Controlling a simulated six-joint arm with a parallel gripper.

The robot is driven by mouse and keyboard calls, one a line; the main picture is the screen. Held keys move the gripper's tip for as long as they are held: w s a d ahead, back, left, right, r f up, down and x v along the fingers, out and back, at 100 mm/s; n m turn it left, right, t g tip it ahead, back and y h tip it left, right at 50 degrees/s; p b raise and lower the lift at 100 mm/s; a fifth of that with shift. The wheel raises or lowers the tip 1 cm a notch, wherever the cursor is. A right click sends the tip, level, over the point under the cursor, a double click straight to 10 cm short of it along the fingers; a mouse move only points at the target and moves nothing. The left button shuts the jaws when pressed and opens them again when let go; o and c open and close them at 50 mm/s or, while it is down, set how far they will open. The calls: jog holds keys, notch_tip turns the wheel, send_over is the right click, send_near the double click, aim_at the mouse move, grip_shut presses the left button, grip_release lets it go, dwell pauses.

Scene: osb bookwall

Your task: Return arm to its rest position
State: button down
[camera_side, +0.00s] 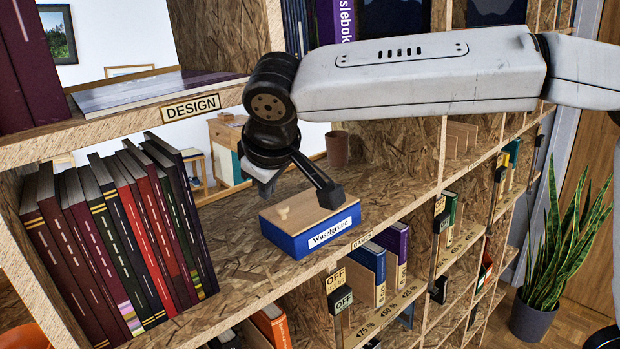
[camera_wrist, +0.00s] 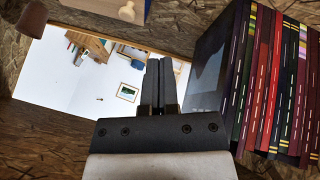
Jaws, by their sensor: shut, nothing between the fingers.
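My gripper (camera_wrist: 167,64) is shut and empty. Its two dark fingers lie together in the wrist view, pointing at the open back of the shelf. In the side view my pale arm reaches in from the right, and its black wrist bends down over the middle shelf. The gripper hangs between the row of books (camera_side: 120,235) on the left and a blue box (camera_side: 310,228) labelled "Wuselgrund" on the right. It appears apart from both.
The shelf board (camera_side: 245,245) is bare between books and box. An upper board with a DESIGN label (camera_side: 190,108) is left of my wrist. A brown cup (camera_side: 337,148) stands behind the box. Lower compartments hold several books. A potted plant (camera_side: 545,250) stands at right.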

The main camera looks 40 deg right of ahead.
jog(key=shift+s+a+r, duration=0.15)
jog(key=shift+s+r, duration=0.2)
jog(key=shift+r, duration=0.15)
jog(key=shift+f, duration=0.1)
jog(key=s+d+f+g, duration=0.1)
jog(key=d+f, duration=0.2)
jog(key=f, duration=0.2)
jog(key=s+d+f+y, duration=0.1)
jog(key=d+f, duration=0.2)
jog(key=f, duration=0.2)
jog(key=s+d+f+g, duration=0.1)
jog(key=d+f, duration=0.3)
jog(key=f, duration=0.1)
jog(key=shift+s+m+g+y, duration=0.15)
jog(key=shift+m+g+y, duration=0.15)
jog(key=shift+m, duration=0.1)
jog(key=s+d+f+m+g+y, duration=0.1)
jog(key=s+d+f+m, duration=0.2)
jog(key=s+d+f, duration=0.6)
jog(key=s+f, duration=0.3)
jog(key=f, duration=0.1)
jog(key=shift+s+d+f, duration=0.15)
jog(key=shift+s+d, duration=0.1)
jog(key=shift+d, duration=0.05)
